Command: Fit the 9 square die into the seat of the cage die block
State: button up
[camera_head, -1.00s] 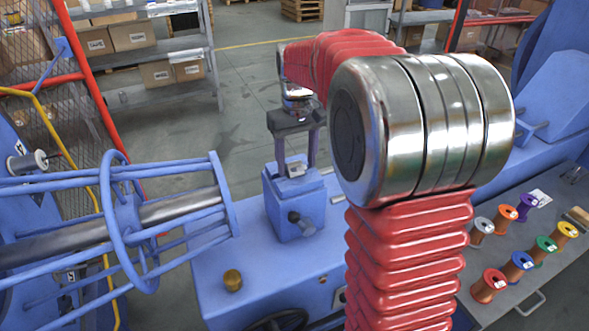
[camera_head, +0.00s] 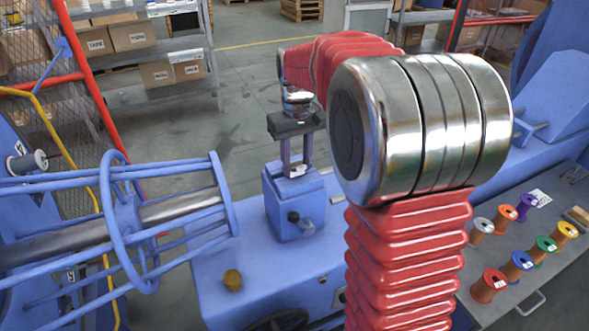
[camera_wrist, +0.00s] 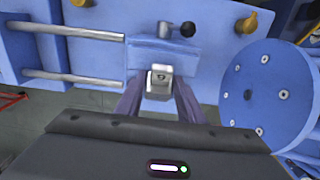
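The cage die block (camera_head: 290,205) is a blue block on a blue machine bed, with a lever and dark knob on its front. It also shows in the wrist view (camera_wrist: 178,48). My gripper (camera_head: 297,170) points down just over the block's top. In the wrist view, its two fingers (camera_wrist: 160,92) stand on both sides of a small grey metal die (camera_wrist: 160,73) and look shut on it. The die lies at the block's near edge there. The seat is mostly hidden, and I cannot tell whether the die has entered it. The size mark is unreadable.
A blue tubular cage (camera_head: 122,215) stands left of the block. A brass knob (camera_head: 232,280) sits on the bed in front. A round blue flange (camera_wrist: 268,95) is at the right in the wrist view. Several coloured spools (camera_head: 520,260) stand on a table at right.

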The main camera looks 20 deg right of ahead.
grip_shut()
jog(key=shift+r, duration=0.15)
notch_tip(320, 180, up, 10)
dwell(0.8)
dwell(0.4)
